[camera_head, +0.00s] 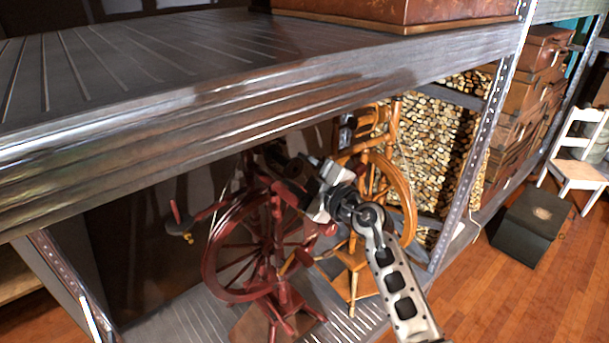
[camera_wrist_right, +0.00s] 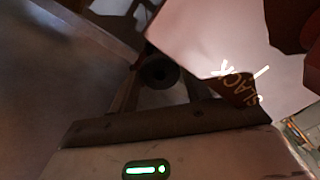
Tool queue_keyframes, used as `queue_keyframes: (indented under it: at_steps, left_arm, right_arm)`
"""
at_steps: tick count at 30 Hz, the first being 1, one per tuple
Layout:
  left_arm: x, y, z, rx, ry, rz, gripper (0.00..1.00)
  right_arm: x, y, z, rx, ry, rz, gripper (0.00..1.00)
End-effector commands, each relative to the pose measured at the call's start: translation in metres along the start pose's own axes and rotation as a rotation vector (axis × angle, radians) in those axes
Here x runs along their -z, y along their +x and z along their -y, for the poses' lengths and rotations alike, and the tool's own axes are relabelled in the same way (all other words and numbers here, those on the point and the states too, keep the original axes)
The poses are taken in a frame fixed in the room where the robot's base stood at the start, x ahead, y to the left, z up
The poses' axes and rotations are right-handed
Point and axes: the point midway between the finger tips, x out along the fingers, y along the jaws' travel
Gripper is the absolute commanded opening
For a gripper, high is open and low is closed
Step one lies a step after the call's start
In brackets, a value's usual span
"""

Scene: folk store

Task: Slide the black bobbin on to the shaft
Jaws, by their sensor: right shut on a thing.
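My right gripper (camera_head: 312,186) is at the upper part of the dark red spinning wheel (camera_head: 237,292), under the shelf above. In the right wrist view, my right gripper (camera_wrist_right: 157,95) is shut on the black bobbin (camera_wrist_right: 158,71), whose round end with a dark centre hole shows between the fingers. In the head view the bobbin cannot be told apart from the dark parts around the gripper tip. I cannot make out the shaft clearly. My left gripper is not in view.
A grey metal shelf (camera_head: 250,100) hangs close above the gripper. An orange-brown wooden spinning wheel (camera_head: 403,190) stands just right behind it. A metal post (camera_head: 478,145) is on the right.

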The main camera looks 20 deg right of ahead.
Motion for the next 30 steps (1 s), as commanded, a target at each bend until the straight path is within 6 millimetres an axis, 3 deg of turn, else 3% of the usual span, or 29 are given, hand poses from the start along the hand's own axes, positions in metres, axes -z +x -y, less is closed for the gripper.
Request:
queue_keyframes:
  at_steps: [12,24,25,27,30]
  left_arm:
    - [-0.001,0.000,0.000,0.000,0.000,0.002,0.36]
    - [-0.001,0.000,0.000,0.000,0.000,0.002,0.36]
    - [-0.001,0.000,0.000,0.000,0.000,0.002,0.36]
    - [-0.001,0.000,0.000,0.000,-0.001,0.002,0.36]
    - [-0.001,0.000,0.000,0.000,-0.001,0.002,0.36]
  right_arm:
    - [0.000,0.017,0.000,0.001,0.000,0.000,0.37]
    - [0.000,0.020,0.000,0.001,0.000,0.000,0.37]
    - [0.000,0.020,0.000,0.001,0.000,0.000,0.56]
    - [0.000,0.019,0.000,0.001,0.000,0.000,0.73]
    - [0.000,0.019,0.000,0.001,0.000,0.000,0.73]
